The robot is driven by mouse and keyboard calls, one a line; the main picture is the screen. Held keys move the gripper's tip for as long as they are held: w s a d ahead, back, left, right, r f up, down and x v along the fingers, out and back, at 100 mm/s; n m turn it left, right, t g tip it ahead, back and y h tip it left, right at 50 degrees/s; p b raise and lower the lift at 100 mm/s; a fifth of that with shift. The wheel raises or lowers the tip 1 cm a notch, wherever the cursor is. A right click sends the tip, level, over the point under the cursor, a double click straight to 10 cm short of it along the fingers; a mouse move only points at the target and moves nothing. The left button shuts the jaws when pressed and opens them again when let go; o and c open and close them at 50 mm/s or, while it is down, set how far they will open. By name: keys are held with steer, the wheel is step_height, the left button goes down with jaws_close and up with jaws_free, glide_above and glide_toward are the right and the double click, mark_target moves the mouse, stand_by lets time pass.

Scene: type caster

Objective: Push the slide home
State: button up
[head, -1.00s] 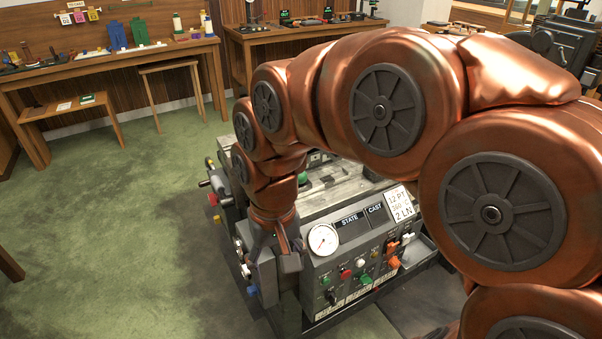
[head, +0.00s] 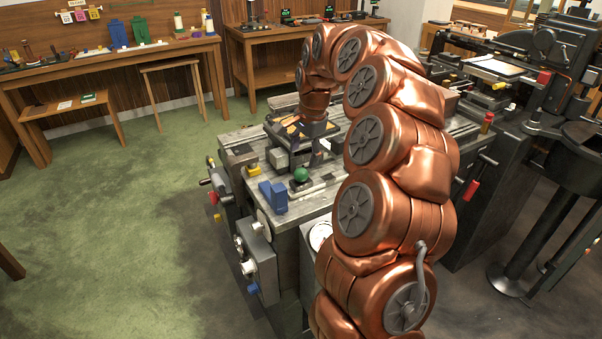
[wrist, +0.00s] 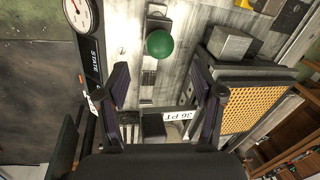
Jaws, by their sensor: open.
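A round green knob (head: 300,174) stands on the grey metal bed (head: 318,197) of the caster. It also shows in the wrist view (wrist: 160,44), just beyond my fingertips and roughly centred between them. My gripper (wrist: 159,74) is open, with its two dark fingers apart and nothing held between them. In the head view my wrist reaches down over the bed, behind the knob, and my arm hides part of the machine. A small "36 PT" label (wrist: 178,116) shows between the fingers. I cannot tell how far in the slide sits.
A blue block (head: 273,197) stands left of the knob. In the wrist view, a grey block (wrist: 229,43) and an orange mesh panel (wrist: 255,108) lie close to the right finger, and a dial gauge (wrist: 80,14) is at the upper left. Green floor is clear at left.

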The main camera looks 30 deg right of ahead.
mark_target(302, 169)
steer(key=shift+d+f, duration=0.1)
steer(key=shift+d, duration=0.1)
steer(key=shift+w+a+f+p, duration=0.1)
steer(key=shift+w+f+p, duration=0.2)
steer(key=shift+f, duration=0.95)
steer(key=shift+w+f+p, duration=0.2)
steer(key=shift+f+p, duration=0.15)
steer(key=shift+f, duration=0.9)
steer(key=shift+w+a+f+p, duration=0.1)
steer(key=shift+w+f+p, duration=0.2)
steer(key=shift+f, duration=0.95)
jaws_close()
